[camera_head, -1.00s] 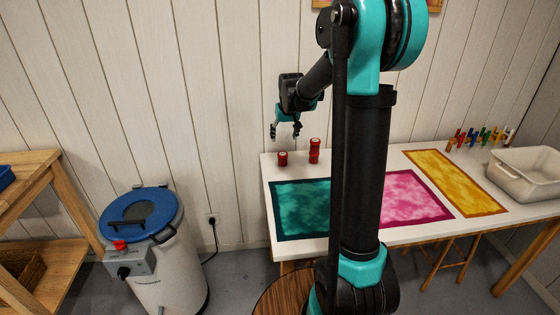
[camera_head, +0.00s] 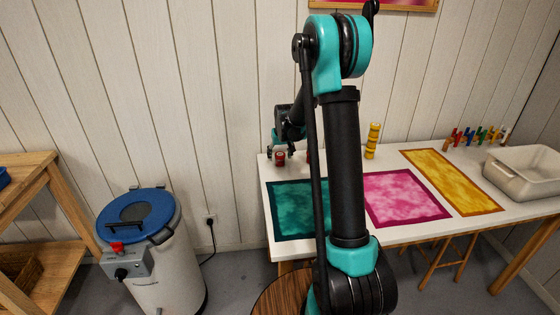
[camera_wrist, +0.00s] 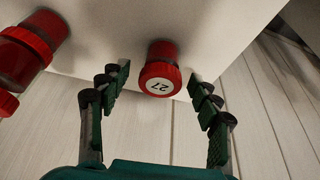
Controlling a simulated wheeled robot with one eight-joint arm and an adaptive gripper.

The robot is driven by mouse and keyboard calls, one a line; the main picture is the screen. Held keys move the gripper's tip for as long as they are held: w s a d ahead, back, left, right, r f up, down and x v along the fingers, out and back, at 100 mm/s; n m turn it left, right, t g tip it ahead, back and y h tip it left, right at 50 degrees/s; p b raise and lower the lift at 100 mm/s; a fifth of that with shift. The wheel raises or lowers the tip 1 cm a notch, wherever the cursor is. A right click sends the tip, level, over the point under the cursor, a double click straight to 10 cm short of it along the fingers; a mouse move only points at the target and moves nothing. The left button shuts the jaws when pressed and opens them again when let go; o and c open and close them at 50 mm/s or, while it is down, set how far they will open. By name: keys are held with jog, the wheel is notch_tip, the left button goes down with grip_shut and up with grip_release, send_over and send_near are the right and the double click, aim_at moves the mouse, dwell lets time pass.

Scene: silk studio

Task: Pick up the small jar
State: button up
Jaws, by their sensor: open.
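The small red jar (camera_head: 280,158) stands at the back left corner of the white table. In the wrist view the jar (camera_wrist: 161,70) shows a ridged red lid with a white label reading 27. My gripper (camera_head: 280,157) is at the jar. In the wrist view my gripper (camera_wrist: 162,84) is open, with one finger on each side of the jar and a visible gap to both. A taller red jar (camera_wrist: 32,48) is at the left of the wrist view; in the head view it is mostly hidden behind my arm (camera_head: 308,157).
A yellow stacked container (camera_head: 372,141) stands at the table's back. Teal (camera_head: 300,210), pink (camera_head: 402,197) and yellow (camera_head: 450,180) dyed cloths lie on the table (camera_head: 383,239). A white basin (camera_head: 523,180) is at right. A blue-lidded drum (camera_head: 145,250) stands on the floor at left.

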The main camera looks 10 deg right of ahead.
jog(key=shift+w+f, duration=0.1)
jog(key=shift+f, duration=0.2)
jog(key=c, duration=1.3)
jog(key=shift+r, duration=0.15)
